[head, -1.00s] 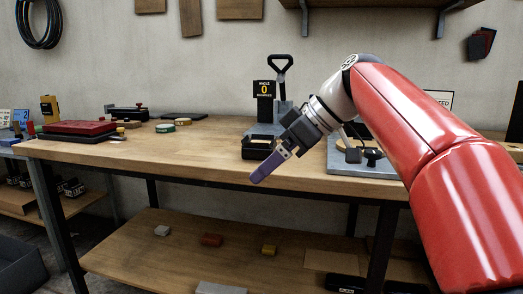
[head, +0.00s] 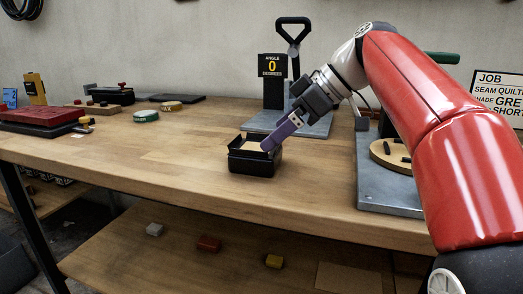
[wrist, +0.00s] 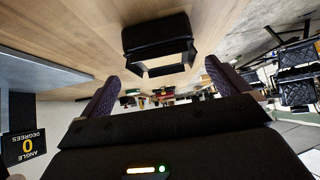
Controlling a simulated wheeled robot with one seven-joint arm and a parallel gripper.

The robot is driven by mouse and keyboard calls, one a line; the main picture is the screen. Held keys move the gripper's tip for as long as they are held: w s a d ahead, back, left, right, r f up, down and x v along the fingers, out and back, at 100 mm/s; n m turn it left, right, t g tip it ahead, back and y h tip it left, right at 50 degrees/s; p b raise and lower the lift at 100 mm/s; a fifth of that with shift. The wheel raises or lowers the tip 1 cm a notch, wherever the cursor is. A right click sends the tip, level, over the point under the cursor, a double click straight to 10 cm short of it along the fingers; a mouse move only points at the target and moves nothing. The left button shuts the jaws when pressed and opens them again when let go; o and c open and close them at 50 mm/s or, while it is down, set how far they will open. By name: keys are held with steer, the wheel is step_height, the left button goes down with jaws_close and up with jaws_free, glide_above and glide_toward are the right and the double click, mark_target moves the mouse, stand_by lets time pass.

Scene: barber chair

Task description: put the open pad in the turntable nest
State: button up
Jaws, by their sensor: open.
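A small black open-topped box with a tan inner face, which I take for the open pad (head: 255,166), sits on the bench in the middle of the head view. It also shows at the top of the wrist view (wrist: 158,38). My gripper (head: 269,146) has purple fingers and points down and left at the box's right side. In the wrist view my gripper (wrist: 161,72) is open and empty, with the box ahead of the gap between its fingers. The turntable (head: 386,160) is a round wooden disc with black blocks, on a grey plate at right. My arm partly hides it.
A stand with an "ANGLE 0 DEGREES" sign (head: 272,66) and lever rises behind the box on a grey base (head: 315,128). Red cases (head: 40,117) and green and yellow round pieces (head: 146,115) lie at left. The bench left of the box is clear.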

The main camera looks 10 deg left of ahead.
mark_target(258, 149)
steer(key=x, duration=0.3)
steer(key=b+x, duration=0.1)
steer(key=x, duration=0.3)
steer(key=shift+s+f, duration=0.15)
steer(key=shift+s, duration=0.05)
steer(key=shift+c, duration=0.4)
steer(key=c, duration=1)
steer(key=shift+c, duration=0.2)
